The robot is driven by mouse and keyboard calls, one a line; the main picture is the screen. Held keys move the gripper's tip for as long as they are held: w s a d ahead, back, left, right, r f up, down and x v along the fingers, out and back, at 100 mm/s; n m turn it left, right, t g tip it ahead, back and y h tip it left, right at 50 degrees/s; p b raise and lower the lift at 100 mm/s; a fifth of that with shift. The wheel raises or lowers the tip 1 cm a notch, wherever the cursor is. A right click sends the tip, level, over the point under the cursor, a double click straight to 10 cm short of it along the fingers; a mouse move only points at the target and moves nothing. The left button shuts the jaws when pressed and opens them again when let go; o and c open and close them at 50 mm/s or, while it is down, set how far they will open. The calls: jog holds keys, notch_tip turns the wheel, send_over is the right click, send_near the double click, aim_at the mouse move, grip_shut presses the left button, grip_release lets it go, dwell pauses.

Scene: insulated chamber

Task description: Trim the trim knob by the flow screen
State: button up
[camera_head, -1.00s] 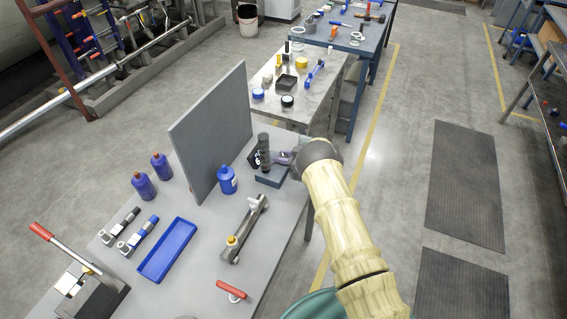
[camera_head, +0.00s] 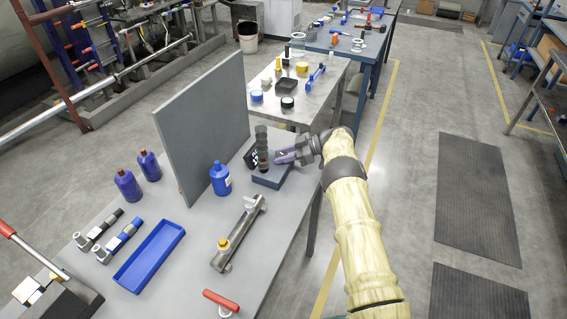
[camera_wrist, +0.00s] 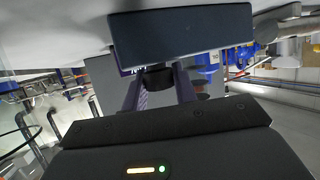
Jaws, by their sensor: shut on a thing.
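The flow device stands on the grey bench, with a dark blue box base (camera_head: 270,178) and an upright tube (camera_head: 262,146). The tube is grey-green above and darker, reddish below. A small dark flow screen (camera_head: 249,160) with white marks sits left of the tube. My gripper (camera_head: 283,157) reaches in from the right, low beside the tube. In the wrist view, the base (camera_wrist: 182,36) fills the top, and my gripper (camera_wrist: 160,88) is shut on the dark round trim knob (camera_wrist: 158,76) next to it. In the head view the knob is hidden by the fingers. The screen reading is too small to tell.
A grey upright panel (camera_head: 205,125) stands behind the device. Open floor is right of the bench.

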jog(key=shift+n+g+b, duration=0.3)
jog(key=shift+b, duration=0.1)
jog(key=o, duration=1)
